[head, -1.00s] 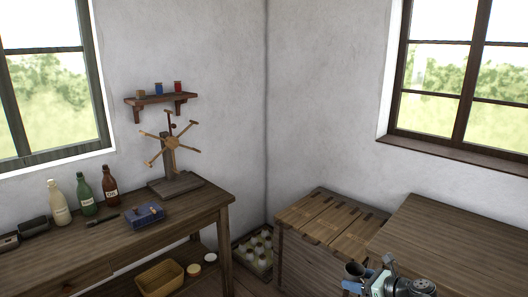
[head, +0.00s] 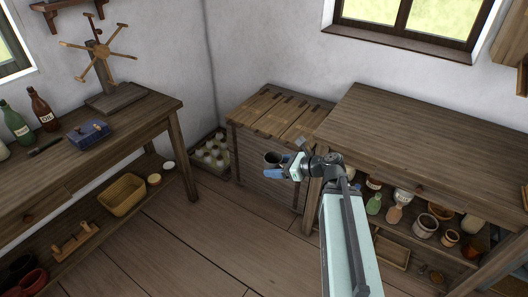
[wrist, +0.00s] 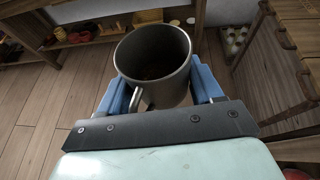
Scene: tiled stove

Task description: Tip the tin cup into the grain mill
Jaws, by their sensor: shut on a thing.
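The tin cup (wrist: 153,68) is a dull grey metal cup with a handle on its near side. It is upright or nearly so, and its inside shows a dark brownish bottom. My gripper (wrist: 160,88) is shut on it, with one blue finger on each side. In the head view the cup (head: 272,159) is held in the air in front of the slatted wooden chest, with my gripper (head: 275,172) around it. I cannot pick out a grain mill in either view.
The slatted chest (head: 262,108) stands behind the cup. A bare-topped workbench (head: 430,140) is to the right, with jars and pots on its lower shelf. The left bench (head: 110,155) carries a spoked wooden winder (head: 98,50), bottles and a blue box (head: 88,134). Floor between benches is clear.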

